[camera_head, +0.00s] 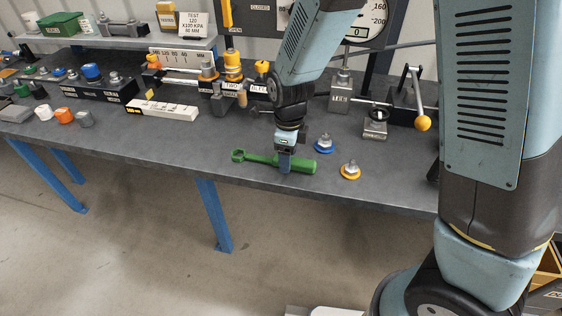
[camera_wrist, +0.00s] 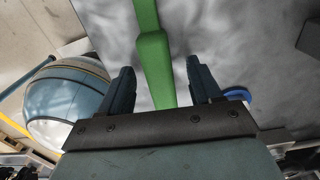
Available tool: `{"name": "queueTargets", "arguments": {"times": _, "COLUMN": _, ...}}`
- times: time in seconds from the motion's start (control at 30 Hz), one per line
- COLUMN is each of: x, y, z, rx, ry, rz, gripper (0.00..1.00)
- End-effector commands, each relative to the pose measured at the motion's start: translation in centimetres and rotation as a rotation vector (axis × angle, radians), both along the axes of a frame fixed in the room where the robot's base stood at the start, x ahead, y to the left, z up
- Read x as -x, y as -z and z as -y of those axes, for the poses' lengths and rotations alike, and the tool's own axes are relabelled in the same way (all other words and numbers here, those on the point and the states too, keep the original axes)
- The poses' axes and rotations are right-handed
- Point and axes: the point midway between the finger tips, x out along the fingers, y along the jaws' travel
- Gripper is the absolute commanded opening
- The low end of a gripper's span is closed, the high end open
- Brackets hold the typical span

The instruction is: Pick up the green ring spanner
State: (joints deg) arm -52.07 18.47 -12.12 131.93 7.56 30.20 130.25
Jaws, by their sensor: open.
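The green ring spanner (camera_head: 298,163) lies on the grey workbench (camera_head: 190,148) near its front edge, with its ring end to the left and its thick handle to the right. My gripper (camera_head: 284,168) is over the handle, pointing down. In the wrist view the spanner (camera_wrist: 154,55) runs between the two open fingers of my gripper (camera_wrist: 164,85), with a gap on each side. In the head view a finger hides a part of the handle. I cannot tell whether the fingertips touch the bench.
A blue-based fitting (camera_head: 325,145) and a yellow-based fitting (camera_head: 350,171) stand right of the spanner. A coupler stand with yellow parts (camera_head: 232,70) and a lever with a yellow knob (camera_head: 423,123) stand behind. The bench left of the ring is clear.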

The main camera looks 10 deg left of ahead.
Motion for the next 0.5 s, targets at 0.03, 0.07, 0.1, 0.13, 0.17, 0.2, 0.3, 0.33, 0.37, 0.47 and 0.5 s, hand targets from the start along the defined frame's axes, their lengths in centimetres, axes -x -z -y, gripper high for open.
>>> {"name": "queueTargets", "arguments": {"times": 0.03, "x": 0.02, "y": 0.49, "z": 0.06, "rx": 0.001, "ry": 0.001, "rz": -0.001, "gripper": 0.64}}
{"name": "queueTargets", "arguments": {"times": 0.07, "x": 0.03, "y": 0.69, "z": 0.05, "rx": 0.001, "ry": 0.001, "rz": -0.002, "gripper": 0.64}}
{"name": "queueTargets", "arguments": {"times": 0.1, "x": 0.03, "y": 0.89, "z": 0.04, "rx": 0.001, "ry": 0.001, "rz": -0.001, "gripper": 0.64}}
{"name": "queueTargets", "arguments": {"times": 0.13, "x": 0.04, "y": 1.00, "z": 0.03, "rx": 0.000, "ry": 0.001, "rz": -0.001, "gripper": 0.64}}
{"name": "queueTargets", "arguments": {"times": 0.17, "x": 0.04, "y": 1.06, "z": 0.02, "rx": 0.000, "ry": 0.000, "rz": -0.001, "gripper": 0.64}}
{"name": "queueTargets", "arguments": {"times": 0.2, "x": 0.04, "y": 1.10, "z": 0.01, "rx": 0.000, "ry": 0.000, "rz": -0.001, "gripper": 0.64}}
{"name": "queueTargets", "arguments": {"times": 0.3, "x": 0.04, "y": 1.08, "z": 0.00, "rx": -0.001, "ry": 0.000, "rz": 0.000, "gripper": 0.64}}
{"name": "queueTargets", "arguments": {"times": 0.33, "x": 0.04, "y": 1.07, "z": 0.00, "rx": -0.001, "ry": 0.000, "rz": 0.000, "gripper": 0.64}}
{"name": "queueTargets", "arguments": {"times": 0.37, "x": 0.03, "y": 1.07, "z": 0.00, "rx": 0.000, "ry": 0.000, "rz": 0.000, "gripper": 0.64}}
{"name": "queueTargets", "arguments": {"times": 0.47, "x": 0.03, "y": 1.06, "z": -0.01, "rx": -0.001, "ry": 0.000, "rz": 0.000, "gripper": 0.55}}
{"name": "queueTargets", "arguments": {"times": 0.5, "x": 0.03, "y": 1.05, "z": -0.01, "rx": -0.001, "ry": 0.000, "rz": 0.000, "gripper": 0.51}}
